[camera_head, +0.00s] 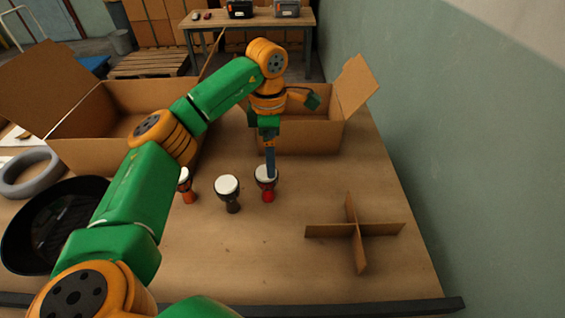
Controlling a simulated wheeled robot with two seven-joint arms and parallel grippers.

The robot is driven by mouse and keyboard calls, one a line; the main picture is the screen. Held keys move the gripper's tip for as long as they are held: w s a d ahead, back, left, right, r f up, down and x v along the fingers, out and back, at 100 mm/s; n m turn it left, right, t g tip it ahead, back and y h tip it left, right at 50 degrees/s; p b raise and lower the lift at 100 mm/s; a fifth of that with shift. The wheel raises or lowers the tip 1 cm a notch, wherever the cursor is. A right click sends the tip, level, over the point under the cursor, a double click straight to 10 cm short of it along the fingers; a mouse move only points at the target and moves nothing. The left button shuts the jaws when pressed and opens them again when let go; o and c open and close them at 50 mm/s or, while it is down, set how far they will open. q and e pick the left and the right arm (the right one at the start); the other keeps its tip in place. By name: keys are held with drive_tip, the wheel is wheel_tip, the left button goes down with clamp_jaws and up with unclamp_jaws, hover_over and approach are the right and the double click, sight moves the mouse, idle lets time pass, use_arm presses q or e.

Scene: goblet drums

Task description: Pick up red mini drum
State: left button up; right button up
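The red mini drum (268,196) stands upright on the table, the right-hand one of three small goblet drums. It has a white head, a dark upper body and a red foot. My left gripper (271,175) points down at it, with its fingers overlapping the drum's head in the picture. The fingers show edge-on, so I cannot tell whether they are open, shut or touching the drum. My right gripper is not in view.
A dark drum (229,195) and an orange-footed drum (190,195), partly behind my arm, stand to the left. Cardboard boxes (305,139) stand behind. A cardboard cross divider (357,232) stands at right. A black round pan-like object (25,232) lies left. The front middle table is clear.

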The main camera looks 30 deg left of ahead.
sight(265, 173)
use_arm(q)
drive_tip(key=shift+s+f+p, duration=0.4)
drive_tip(key=shift+s+f, duration=0.75)
drive_tip(key=f, duration=0.3)
drive_tip(key=shift+s+a, duration=0.1)
drive_tip(key=shift+s, duration=0.1)
drive_tip(key=shift+w+f, duration=0.3)
drive_tip(key=shift+f, duration=0.05)
drive_tip(key=shift+s+r, duration=0.1)
drive_tip(key=c, duration=1.4)
